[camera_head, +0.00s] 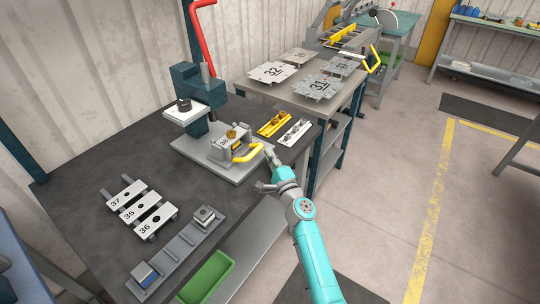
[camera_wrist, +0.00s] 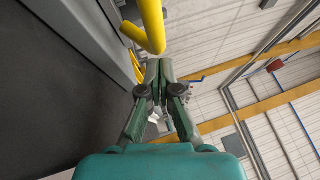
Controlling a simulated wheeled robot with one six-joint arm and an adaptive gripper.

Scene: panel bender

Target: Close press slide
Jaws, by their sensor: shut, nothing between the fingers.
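The press (camera_head: 200,92) stands at the back of the dark workbench, with a red lever (camera_head: 201,40) raised on top. The slide (camera_head: 232,148) sits on the grey base plate (camera_head: 190,150) and carries a yellow handle (camera_head: 247,153) that points toward my arm. The slide appears to be out in front of the press head. My gripper (camera_head: 268,149) is shut and empty, close to the right end of the yellow handle. In the wrist view a yellow bar (camera_wrist: 152,25), likely the handle, lies just beyond my shut fingertips (camera_wrist: 152,62). I cannot tell whether they touch.
Numbered blocks (camera_head: 141,207) and a rail with two blocks (camera_head: 178,252) lie at the front of the workbench. Yellow and white fixtures (camera_head: 274,123) lie right of the press. A green bin (camera_head: 207,277) is below the front edge. A second table (camera_head: 300,97) holds metal plates.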

